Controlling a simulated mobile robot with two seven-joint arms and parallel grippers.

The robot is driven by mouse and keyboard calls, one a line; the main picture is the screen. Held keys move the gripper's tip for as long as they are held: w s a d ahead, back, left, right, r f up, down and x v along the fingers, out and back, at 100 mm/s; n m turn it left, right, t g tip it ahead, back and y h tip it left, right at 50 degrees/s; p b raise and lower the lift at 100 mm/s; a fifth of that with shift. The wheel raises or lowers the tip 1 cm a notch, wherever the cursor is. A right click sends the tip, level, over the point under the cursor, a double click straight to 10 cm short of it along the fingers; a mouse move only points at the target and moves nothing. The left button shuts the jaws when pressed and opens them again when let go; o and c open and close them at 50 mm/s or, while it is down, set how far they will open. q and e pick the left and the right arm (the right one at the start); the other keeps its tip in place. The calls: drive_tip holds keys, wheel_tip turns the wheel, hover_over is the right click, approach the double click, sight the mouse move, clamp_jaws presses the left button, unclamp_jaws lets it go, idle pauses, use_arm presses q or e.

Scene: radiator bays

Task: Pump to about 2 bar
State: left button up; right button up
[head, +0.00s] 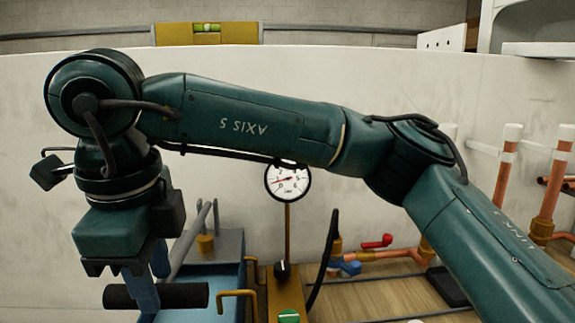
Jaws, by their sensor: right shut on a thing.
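My right gripper (146,292) hangs down at the left of the head view, its blue fingers shut on the black lever grip (186,296). The grip lies crosswise, roughly level, beside the blue pump tank (222,283). The round white pressure gauge (288,181) stands on a thin brass stem, just below my arm. Its red needle points to the left and slightly down; the figures are too small to read surely. A brass block (285,297) under the stem carries a black knob (283,270) and a green button (288,317). My left gripper is out of view.
A red valve handle (377,241) and copper pipework (390,256) are right of the gauge. A black hose (324,258) curves up beside the block. Copper pipes with white tops (510,160) stand at the right. A spirit level (207,32) rests behind the pale wall.

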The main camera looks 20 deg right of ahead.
drive_tip(key=shift+w+d+r, duration=0.1)
drive_tip(key=shift+w+d, duration=0.15)
drive_tip(key=shift+w, duration=0.1)
drive_tip(key=shift+g, duration=0.8)
drive_tip(key=r+p, duration=0.2)
drive_tip(key=w+r+p, duration=0.1)
drive_tip(key=r+p, duration=0.1)
drive_tip(key=p, duration=0.1)
drive_tip(key=shift+w+d+r+p, duration=0.15)
drive_tip(key=shift+d+r+p, duration=0.05)
drive_tip(key=shift+r+p, duration=0.15)
drive_tip(key=shift+f, duration=0.1)
